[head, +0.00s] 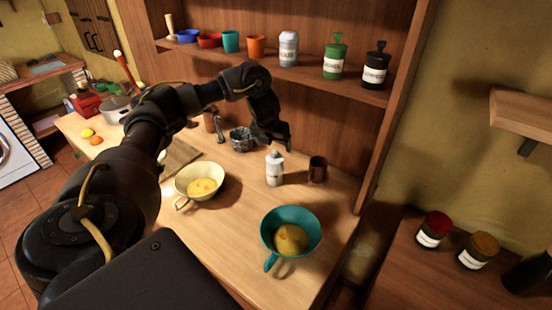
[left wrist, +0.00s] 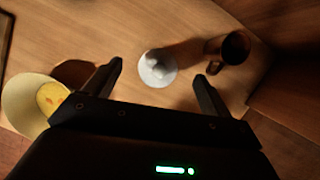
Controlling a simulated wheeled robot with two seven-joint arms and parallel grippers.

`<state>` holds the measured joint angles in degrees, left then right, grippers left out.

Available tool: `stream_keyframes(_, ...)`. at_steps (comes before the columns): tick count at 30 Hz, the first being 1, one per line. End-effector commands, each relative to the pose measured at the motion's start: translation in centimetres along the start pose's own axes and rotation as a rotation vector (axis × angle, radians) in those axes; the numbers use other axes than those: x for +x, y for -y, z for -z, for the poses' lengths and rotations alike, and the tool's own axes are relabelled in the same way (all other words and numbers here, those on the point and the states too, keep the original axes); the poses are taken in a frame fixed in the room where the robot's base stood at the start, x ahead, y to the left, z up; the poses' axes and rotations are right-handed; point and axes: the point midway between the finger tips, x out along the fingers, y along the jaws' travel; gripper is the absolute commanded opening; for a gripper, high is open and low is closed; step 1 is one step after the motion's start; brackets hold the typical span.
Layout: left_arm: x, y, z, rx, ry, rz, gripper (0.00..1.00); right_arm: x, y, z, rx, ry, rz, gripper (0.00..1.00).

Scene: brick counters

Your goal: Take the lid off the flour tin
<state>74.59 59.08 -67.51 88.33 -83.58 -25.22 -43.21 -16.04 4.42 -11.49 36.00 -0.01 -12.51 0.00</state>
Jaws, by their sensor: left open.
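A pale grey-white tin (head: 274,172) with a label and a knobbed lid stands upright on the wooden counter; its label is too small to read. A similar pale labelled tin (head: 288,50) stands on the shelf above; I cannot tell for sure which is the flour tin. My left gripper (head: 275,142) is open and empty, above and behind the counter tin. In the left wrist view the round pale lid (left wrist: 157,68) shows from above, between the two spread fingers and apart from them. My right gripper is not in view.
A brown mug (head: 317,169) stands just right of the counter tin. A cream bowl (head: 185,182) and a teal bowl (head: 291,218) with yellow contents stand nearer. A dark basket-like container (head: 241,139) is left of the gripper. Green (head: 334,61) and black (head: 375,69) tins share the shelf.

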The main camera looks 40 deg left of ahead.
Motion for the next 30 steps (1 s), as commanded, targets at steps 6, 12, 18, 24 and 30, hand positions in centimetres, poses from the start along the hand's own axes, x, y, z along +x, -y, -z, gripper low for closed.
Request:
stream_keyframes(6,3.0,0.5,0.4,-0.001,-0.005,0.001,0.84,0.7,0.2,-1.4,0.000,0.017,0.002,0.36)
stream_keyframes(12,4.9,0.5,0.3,0.000,-0.002,0.000,0.84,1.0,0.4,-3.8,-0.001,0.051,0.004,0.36)
stream_keyframes(18,4.9,0.4,0.2,0.000,-0.001,0.000,0.84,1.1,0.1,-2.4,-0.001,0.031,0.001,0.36)
stream_keyframes(24,4.9,0.4,0.2,0.000,-0.001,0.000,0.64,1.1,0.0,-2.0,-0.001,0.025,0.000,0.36)
stream_keyframes(30,4.9,0.4,0.2,0.000,-0.001,0.000,0.38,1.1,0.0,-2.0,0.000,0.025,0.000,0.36)
